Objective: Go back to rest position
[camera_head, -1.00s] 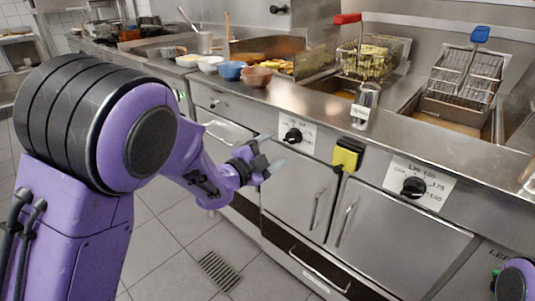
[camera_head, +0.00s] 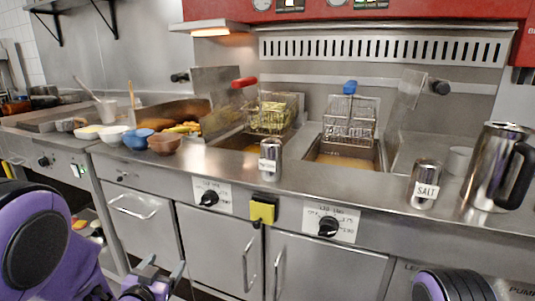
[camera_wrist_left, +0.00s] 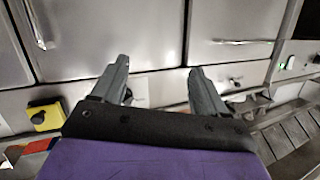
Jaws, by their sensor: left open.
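My left gripper (camera_head: 160,272) is low at the bottom of the head view, in front of the steel cabinet doors and below the counter. In the left wrist view its two grey fingers (camera_wrist_left: 157,82) are apart with nothing between them. My left arm is purple and black and fills the lower left corner of the head view. A part of my right arm (camera_head: 452,286) shows at the bottom right edge. My right gripper is in neither view.
The steel counter (camera_head: 330,190) runs across the head view. On it stand bowls (camera_head: 163,143), a shaker (camera_head: 270,160), a salt shaker (camera_head: 424,185) and a steel jug (camera_head: 496,170). Two fryer baskets (camera_head: 349,120) sit behind. A yellow box (camera_head: 262,209) and knobs stick out of the front panel.

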